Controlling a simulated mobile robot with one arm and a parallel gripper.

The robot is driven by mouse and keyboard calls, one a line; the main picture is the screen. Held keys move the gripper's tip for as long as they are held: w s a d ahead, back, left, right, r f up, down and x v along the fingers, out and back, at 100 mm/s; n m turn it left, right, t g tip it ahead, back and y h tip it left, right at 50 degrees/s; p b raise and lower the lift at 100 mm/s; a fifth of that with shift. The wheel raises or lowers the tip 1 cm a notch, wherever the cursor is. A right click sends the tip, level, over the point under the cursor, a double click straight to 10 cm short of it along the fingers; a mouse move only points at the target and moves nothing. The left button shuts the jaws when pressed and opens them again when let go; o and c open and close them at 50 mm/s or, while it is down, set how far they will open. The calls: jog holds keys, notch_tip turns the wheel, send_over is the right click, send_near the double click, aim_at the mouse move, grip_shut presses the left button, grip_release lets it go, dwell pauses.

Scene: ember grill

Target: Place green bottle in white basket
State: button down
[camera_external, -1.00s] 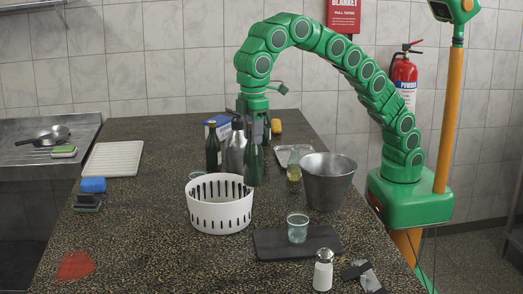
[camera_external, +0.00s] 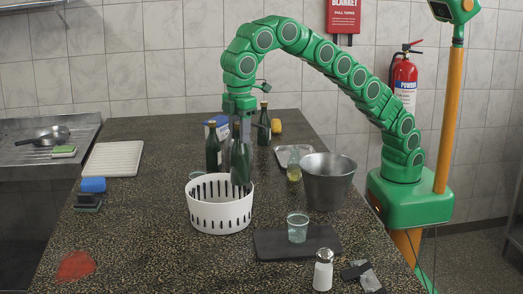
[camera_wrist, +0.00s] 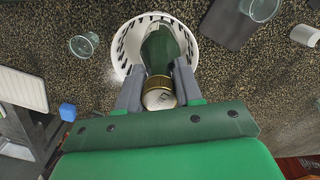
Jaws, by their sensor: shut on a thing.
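My gripper (camera_external: 241,136) is shut on a dark green bottle (camera_external: 240,165), held upright by its neck. In the wrist view the gripper (camera_wrist: 158,88) has a grey finger on each side of the bottle's gold-and-white cap, and the bottle body (camera_wrist: 160,50) lies over the basket opening. The white slotted basket (camera_external: 220,214) stands on the counter below; it also shows in the wrist view (camera_wrist: 122,58). The bottle's lower end overlaps the basket opening in the external view; how deep it is cannot be told.
Another green bottle (camera_external: 213,150) stands behind the basket, and one more (camera_external: 264,127) is farther back. A metal bucket (camera_external: 328,184) stands to the right. A glass (camera_external: 297,227) sits on a dark board (camera_external: 270,244) at front right.

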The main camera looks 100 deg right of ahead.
jog(key=shift+w+d+f+n, duration=0.2)
jog(key=shift+w+d+f, duration=0.1)
jog(key=shift+w, duration=0.15)
jog(key=shift+w+d+f+n, duration=0.2)
jog(key=shift+w+d+f, duration=0.05)
jog(key=shift+w, duration=0.15)
jog(key=shift+f, duration=0.1)
jog(key=shift+w+f, duration=0.2)
notch_tip(320, 180, down, 10)
jog(key=w+n, duration=0.1)
jog(key=shift+d, duration=0.25)
dwell(0.5)
jog(key=c, duration=0.7)
grip_release()
jog(key=shift+w+r, duration=0.1)
jog(key=shift+r, duration=0.1)
